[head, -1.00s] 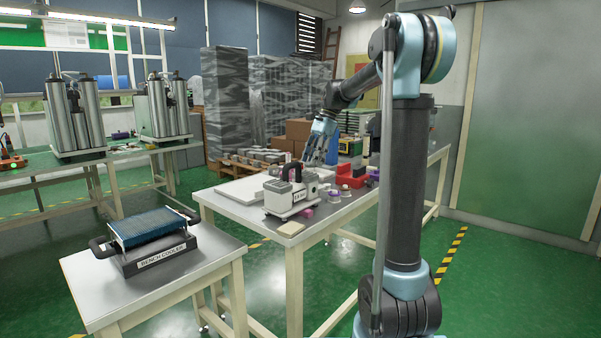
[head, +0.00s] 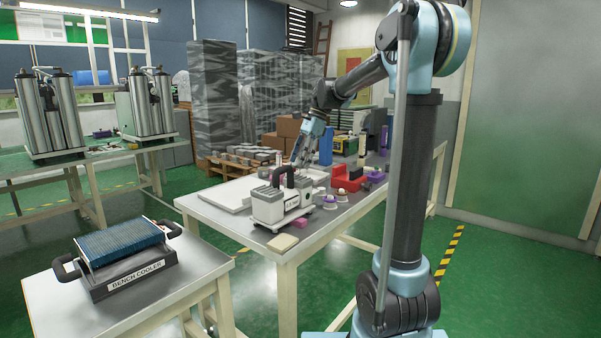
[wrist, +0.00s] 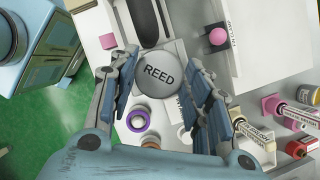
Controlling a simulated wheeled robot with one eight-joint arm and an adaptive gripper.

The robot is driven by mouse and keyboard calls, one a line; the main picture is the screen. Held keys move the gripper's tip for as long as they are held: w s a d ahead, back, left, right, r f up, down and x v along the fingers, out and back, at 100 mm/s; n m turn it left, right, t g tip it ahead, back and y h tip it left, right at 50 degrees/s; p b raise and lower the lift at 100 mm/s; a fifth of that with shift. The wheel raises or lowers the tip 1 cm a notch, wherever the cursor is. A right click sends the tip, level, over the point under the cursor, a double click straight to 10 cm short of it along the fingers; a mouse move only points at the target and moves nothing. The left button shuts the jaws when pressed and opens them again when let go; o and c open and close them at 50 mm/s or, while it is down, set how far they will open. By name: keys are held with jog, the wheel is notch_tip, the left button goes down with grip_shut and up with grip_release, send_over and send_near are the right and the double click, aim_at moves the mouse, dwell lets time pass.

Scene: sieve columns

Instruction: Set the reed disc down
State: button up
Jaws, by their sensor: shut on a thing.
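The reed disc (wrist: 158,76) is a round grey disc with REED printed on it. In the wrist view it sits between the two blue finger pads of my gripper (wrist: 157,84), which is shut on it. A pale, square-edged surface shows beneath and beyond it; I cannot tell whether the disc touches it. In the head view my gripper (head: 298,158) is over the middle table (head: 325,226), just behind the white machine with a dark handle (head: 277,206). The disc cannot be made out there.
A purple-ringed white piece (wrist: 138,120) lies close below the disc in the wrist view. A pink ball (wrist: 217,36) and labelled vials (wrist: 296,116) are to the right. In the head view a red block (head: 348,178) stands right of the machine, and a bench cooler (head: 125,262) occupies the left table.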

aim_at(301, 178)
notch_tip(301, 178, down, 4)
jog(key=shift+f, duration=0.1)
jog(key=shift+s, duration=0.1)
jog(key=shift+s+f, duration=0.1)
jog(key=shift+f, duration=0.1)
jog(key=shift+f, duration=0.1)
jog(key=shift+s+f, duration=0.1)
jog(key=shift+c, duration=0.7)
jog(key=o, duration=1.2)
jog(key=shift+w+f, duration=0.25)
jog(key=shift+w, duration=0.05)
jog(key=shift+r, duration=0.25)
